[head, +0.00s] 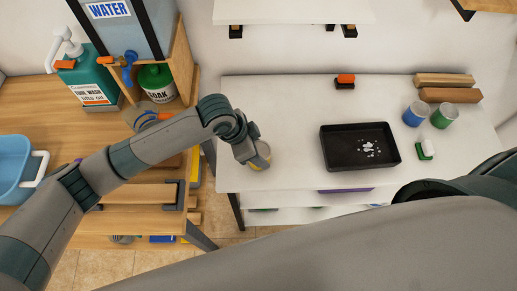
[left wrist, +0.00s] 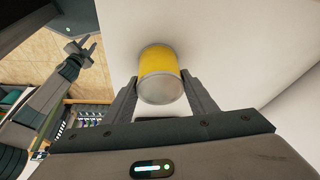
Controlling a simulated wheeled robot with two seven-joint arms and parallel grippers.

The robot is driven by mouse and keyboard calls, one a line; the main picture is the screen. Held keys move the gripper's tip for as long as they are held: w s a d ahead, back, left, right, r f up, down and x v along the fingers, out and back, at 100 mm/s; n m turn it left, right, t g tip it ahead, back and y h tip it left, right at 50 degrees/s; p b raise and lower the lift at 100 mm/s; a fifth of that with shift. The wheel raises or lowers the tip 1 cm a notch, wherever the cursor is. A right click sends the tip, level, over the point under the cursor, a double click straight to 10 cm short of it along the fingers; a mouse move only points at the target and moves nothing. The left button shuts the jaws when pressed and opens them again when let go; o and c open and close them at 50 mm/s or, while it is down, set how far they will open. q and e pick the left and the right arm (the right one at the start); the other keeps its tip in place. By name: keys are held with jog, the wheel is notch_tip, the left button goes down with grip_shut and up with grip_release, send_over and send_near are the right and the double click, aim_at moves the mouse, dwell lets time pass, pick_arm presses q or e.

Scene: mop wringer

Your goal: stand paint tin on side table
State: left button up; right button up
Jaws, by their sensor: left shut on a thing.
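The paint tin (head: 262,155), with a yellow band and a silver rim, is at the left end of the white side table (head: 290,120). My left gripper (head: 254,157) is shut on it and partly hides it in the head view. In the left wrist view the tin (left wrist: 160,75) sits between the two fingers (left wrist: 160,98), with the white top behind it. I cannot tell whether its base touches the table. My right gripper (left wrist: 80,47) shows small in the left wrist view, with its fingers apart and empty.
A black tray (head: 335,163) with white spots lies right of the tin. A blue tin (head: 415,114), a green tin (head: 444,116), wooden blocks (head: 450,95), a green-and-white brush (head: 426,149) and an orange-topped block (head: 345,81) stand farther off. The tabletop between tin and tray is clear.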

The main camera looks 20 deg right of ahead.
pick_arm(q)
jog(key=o, duration=1.2)
jog(key=shift+f, duration=0.1)
jog(key=b+v, duration=0.2)
jog(key=v, duration=1)
